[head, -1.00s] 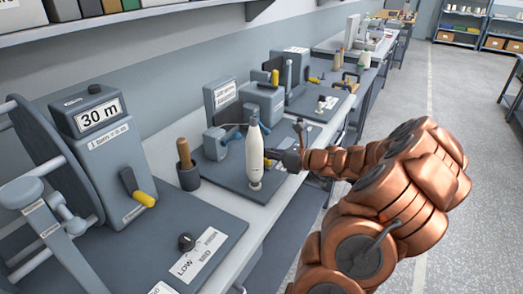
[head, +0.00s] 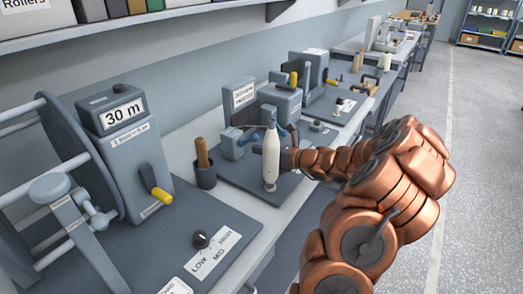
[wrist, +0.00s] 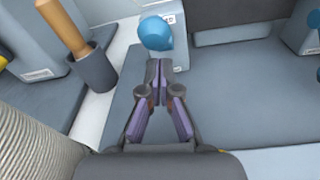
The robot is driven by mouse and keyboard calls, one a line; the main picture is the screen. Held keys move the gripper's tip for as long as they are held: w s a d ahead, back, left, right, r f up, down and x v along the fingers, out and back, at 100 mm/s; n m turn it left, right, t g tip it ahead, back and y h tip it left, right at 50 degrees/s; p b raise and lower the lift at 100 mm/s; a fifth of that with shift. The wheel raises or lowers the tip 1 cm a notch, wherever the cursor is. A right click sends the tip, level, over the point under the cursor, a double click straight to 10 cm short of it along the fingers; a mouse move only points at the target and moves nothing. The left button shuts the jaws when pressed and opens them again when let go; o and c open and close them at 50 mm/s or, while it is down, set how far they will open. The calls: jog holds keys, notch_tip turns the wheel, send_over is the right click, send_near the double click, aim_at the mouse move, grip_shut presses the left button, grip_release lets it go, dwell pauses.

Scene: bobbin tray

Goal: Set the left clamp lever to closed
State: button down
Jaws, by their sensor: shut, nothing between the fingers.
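A blue rounded lever knob (wrist: 156,33) shows in the wrist view just beyond my fingertips, in front of a grey block with a white label. A blue lever (head: 251,134) shows in the head view beside a small grey clamp block (head: 231,145), left of the white bobbin. I cannot tell how the lever is set. My gripper (wrist: 158,70) is shut and empty, its tips just short of the knob; contact is not clear. In the head view my gripper (head: 287,158) is partly hidden behind the bobbin.
The white tapered bobbin (head: 271,158) stands upright on the grey board close to my gripper. A cup with a wooden-handled tool (head: 204,174) stands to its left. Another blue part (wrist: 313,44) shows at the wrist view's right edge. Bare grey board (wrist: 245,90) lies right of my fingers.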

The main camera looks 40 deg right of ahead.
notch_tip(320, 180, up, 2)
jog(key=g+p, duration=0.1)
jog(key=p, duration=0.3)
jog(key=shift+w+h+p, duration=0.15)
jog(key=shift+h+p, duration=0.15)
jog(key=shift+p, duration=0.05)
jog(key=shift+r, duration=0.1)
